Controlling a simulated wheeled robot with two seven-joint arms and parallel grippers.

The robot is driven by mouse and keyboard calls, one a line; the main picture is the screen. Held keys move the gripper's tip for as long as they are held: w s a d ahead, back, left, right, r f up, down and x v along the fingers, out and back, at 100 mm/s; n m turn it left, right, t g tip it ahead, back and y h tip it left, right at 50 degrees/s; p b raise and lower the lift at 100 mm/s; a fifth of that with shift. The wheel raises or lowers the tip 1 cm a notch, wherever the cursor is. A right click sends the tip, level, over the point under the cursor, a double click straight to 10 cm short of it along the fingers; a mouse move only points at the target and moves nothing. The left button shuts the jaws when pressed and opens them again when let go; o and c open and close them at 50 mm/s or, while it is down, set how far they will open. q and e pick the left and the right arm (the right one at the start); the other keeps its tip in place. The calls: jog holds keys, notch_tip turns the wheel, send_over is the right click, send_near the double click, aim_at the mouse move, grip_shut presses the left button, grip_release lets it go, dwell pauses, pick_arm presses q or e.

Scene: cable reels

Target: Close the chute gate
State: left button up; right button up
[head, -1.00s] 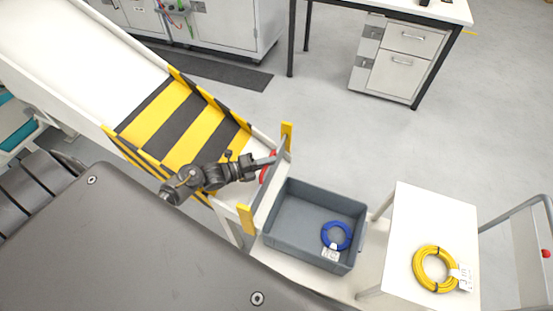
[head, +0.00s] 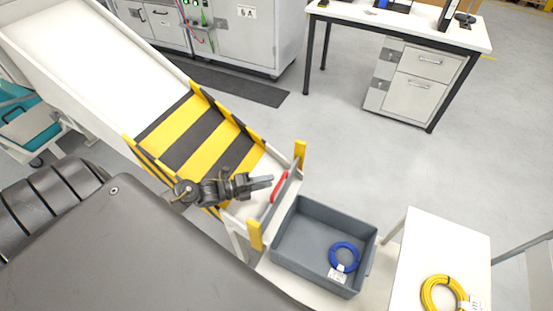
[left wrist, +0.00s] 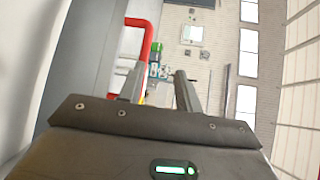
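The chute gate (head: 285,194) is a grey panel between two yellow posts at the low end of the white chute (head: 85,55). Its red handle (head: 279,187) is on the chute side, and it also shows in the left wrist view (left wrist: 147,48). My left gripper (head: 268,181) is just left of the handle, over the chute end. In the left wrist view its fingers (left wrist: 160,83) are apart with nothing held between them. The red handle lies beside the left finger, not clearly between the two. My right gripper is out of view.
A grey bin (head: 283,255) with a blue cable reel (head: 344,257) stands just beyond the gate. A white table (head: 440,245) with a yellow cable reel (head: 440,293) is at the right. Open floor lies behind.

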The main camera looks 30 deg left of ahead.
pick_arm(q)
jog(key=v, duration=0.5)
jog(key=shift+s+a+p, duration=0.1)
jog(key=shift+s+p, duration=0.1)
jog(key=shift+p, duration=0.1)
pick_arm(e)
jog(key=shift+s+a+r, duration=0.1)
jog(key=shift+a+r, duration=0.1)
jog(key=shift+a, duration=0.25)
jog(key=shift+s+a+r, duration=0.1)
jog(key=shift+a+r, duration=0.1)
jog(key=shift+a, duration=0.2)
